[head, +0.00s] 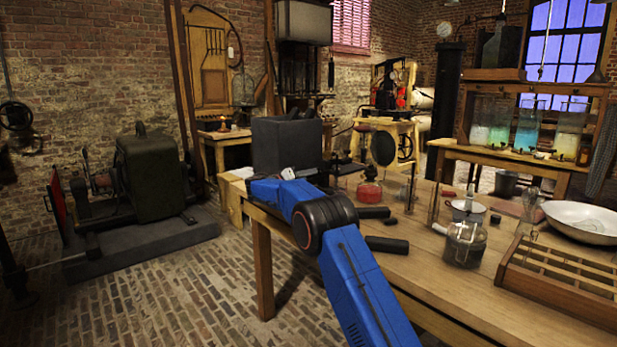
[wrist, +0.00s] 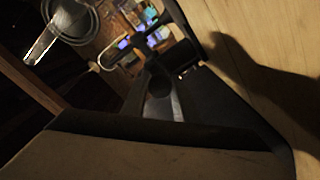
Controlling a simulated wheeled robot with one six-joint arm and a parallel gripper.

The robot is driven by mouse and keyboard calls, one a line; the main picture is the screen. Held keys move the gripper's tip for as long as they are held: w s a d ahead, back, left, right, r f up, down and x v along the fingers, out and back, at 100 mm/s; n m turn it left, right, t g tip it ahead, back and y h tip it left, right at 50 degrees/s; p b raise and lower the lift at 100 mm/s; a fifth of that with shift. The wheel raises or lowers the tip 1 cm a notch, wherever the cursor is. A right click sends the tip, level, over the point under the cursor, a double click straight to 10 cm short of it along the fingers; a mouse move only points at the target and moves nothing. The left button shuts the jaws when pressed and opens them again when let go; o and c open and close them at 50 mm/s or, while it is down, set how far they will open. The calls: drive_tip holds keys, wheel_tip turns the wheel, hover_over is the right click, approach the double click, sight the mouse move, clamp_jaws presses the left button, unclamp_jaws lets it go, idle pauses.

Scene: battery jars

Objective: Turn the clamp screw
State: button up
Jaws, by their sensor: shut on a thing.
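In the wrist view my gripper (wrist: 165,65) shows as dark bars and is shut on a small, dark, rounded part (wrist: 159,83). This looks like the clamp screw, but its shape is hard to make out in the shadow. A large dark block (wrist: 150,145) with a lighter lower face fills the bottom of that view, close to the gripper. In the head view my blue arm reaches to the table's left end, beside a dark square-sided jar (head: 285,145). My gripper and the screw are not clearly seen there, with the arm in front.
The wooden table (head: 455,262) holds a glass jar with a wire handle (head: 464,245), a white basin (head: 582,222), a slotted wooden tray (head: 560,275) and a red-based burner (head: 369,193). Two dark cylinders (head: 386,244) lie beside my arm. The table's near middle is clear.

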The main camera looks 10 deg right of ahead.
drive_tip(key=shift+f+m, duration=0.15)
drive_tip(key=shift+m, duration=0.45)
drive_tip(key=o, duration=1.1)
drive_tip(key=shift+c, duration=0.2)
drive_tip(key=v, duration=1.7)
drive_tip(key=shift+s+a, duration=0.1)
drive_tip(key=shift+a, duration=0.1)
